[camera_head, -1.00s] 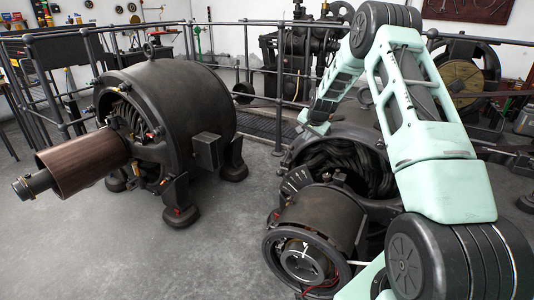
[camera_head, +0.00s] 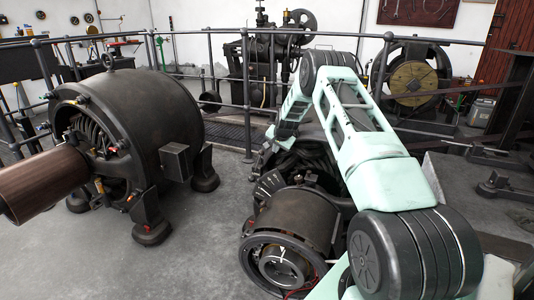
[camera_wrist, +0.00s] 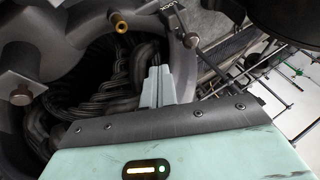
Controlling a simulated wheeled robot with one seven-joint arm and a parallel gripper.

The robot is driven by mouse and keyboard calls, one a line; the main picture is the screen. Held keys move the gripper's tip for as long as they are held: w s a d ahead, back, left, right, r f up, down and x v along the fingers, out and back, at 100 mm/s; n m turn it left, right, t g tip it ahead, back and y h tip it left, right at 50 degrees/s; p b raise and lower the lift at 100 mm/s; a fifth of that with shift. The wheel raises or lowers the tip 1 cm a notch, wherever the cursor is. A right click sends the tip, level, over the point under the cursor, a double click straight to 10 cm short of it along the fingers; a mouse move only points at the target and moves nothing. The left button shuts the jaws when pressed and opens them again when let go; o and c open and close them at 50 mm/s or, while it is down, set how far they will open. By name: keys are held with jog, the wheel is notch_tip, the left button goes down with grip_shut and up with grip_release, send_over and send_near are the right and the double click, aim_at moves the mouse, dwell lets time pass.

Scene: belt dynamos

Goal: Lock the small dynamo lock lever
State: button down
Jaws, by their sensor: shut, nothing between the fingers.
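The small dynamo (camera_head: 296,214) stands at the lower middle of the head view, partly behind my arm. In the wrist view its dark open housing (camera_wrist: 20,62) and thick black coils (camera_wrist: 110,75) lie around my gripper (camera_wrist: 157,66). My gripper is shut and empty, its two pale fingers together in front of the coils. A brass-tipped rod (camera_wrist: 119,22) shows up and left of the fingertips. A dark lever-like part (camera_wrist: 188,36) beside a small, partly legible label is up and right of them; I cannot tell surely whether this is the lock lever. The head view hides my gripper behind the arm.
A larger dynamo (camera_head: 140,120) with a copper-brown drum stands at the left. A metal railing (camera_head: 205,76) runs behind both dynamos, with machines beyond it. Grey floor (camera_head: 195,240) is clear between the dynamos. A dark bench with metal parts (camera_head: 495,185) is at the right.

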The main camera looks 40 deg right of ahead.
jog(key=w+f, duration=0.3)
jog(key=w, duration=0.2)
jog(key=shift+w+f+b, duration=0.25)
jog(key=shift+b, duration=0.15)
jog(key=shift+w+r, duration=0.1)
